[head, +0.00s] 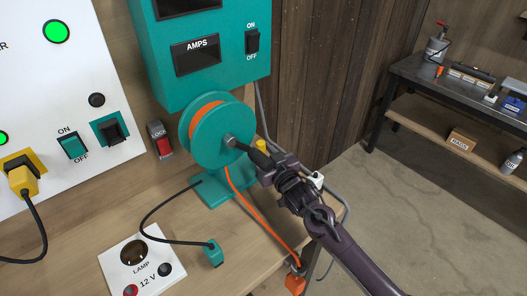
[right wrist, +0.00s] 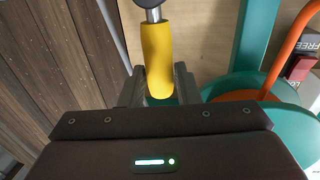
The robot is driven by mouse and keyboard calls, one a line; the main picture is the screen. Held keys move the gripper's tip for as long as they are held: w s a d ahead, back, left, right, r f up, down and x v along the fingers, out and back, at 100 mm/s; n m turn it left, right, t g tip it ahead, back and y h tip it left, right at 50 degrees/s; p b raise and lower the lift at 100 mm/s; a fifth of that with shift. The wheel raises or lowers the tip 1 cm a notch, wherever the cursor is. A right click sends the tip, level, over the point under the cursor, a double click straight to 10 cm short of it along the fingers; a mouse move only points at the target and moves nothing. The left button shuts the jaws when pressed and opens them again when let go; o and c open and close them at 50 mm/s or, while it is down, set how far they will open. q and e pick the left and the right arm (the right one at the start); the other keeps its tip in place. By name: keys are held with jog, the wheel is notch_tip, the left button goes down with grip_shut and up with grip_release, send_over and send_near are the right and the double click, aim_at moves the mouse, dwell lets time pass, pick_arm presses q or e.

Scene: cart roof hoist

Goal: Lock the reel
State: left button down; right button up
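The teal reel (head: 227,147) stands on the bench with orange cord wound on it. Its crank has a yellow handle (right wrist: 157,55); only a little of this handle (head: 261,146) shows in the head view. My right gripper (head: 262,163) is at the crank, and in the right wrist view its fingers (right wrist: 161,88) sit close against both sides of the yellow handle. The reel's lock switch (head: 161,139), red and grey with a LOCK label, is left of the reel. Its FREE label (right wrist: 304,68) shows at the right wrist view's edge. My left gripper is not in view.
A teal box with an AMPS display (head: 195,56) hangs above the reel. A white panel (head: 60,95) with switches is at left, a LAMP board (head: 134,257) in front. The orange cord runs to an orange plug (head: 295,284) near the bench edge. A dark shelf (head: 400,70) stands far right.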

grip_shut()
jog(key=shift+w+d+r+m+p, duration=0.15)
jog(key=shift+w+d+m+p, duration=0.2)
jog(key=shift+m, duration=0.35)
jog(key=m, duration=0.1)
jog(key=w+d+m, duration=0.1)
jog(key=d+f+m+g+p, duration=0.1)
jog(key=m, duration=0.1)
jog(key=shift+w+d, duration=0.2)
jog(key=shift+w, duration=0.05)
jog(key=o, duration=0.8)
grip_release()
